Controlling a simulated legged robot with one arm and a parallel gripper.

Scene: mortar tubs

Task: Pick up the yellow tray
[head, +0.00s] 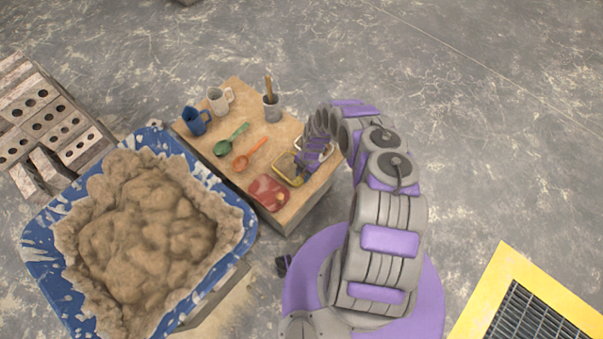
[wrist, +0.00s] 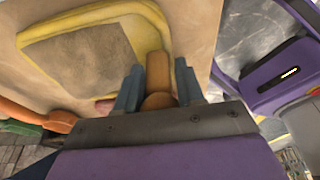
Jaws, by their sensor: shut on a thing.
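The yellow tray (head: 276,177) lies near the front right edge of the small table (head: 212,150) in the head view. It has a raised yellow rim and a grey-brown middle. It fills the upper left of the wrist view (wrist: 70,27). My gripper (wrist: 157,88) reaches the tray's edge from the right. Its fingers are closed around a brown, handle-like piece that appears to join the tray's rim. In the head view, my wrist hides the grip. I cannot tell whether the tray is raised off the table.
A red object (head: 268,193) lies just in front of the tray. A mortar tub (head: 235,215) stands left.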

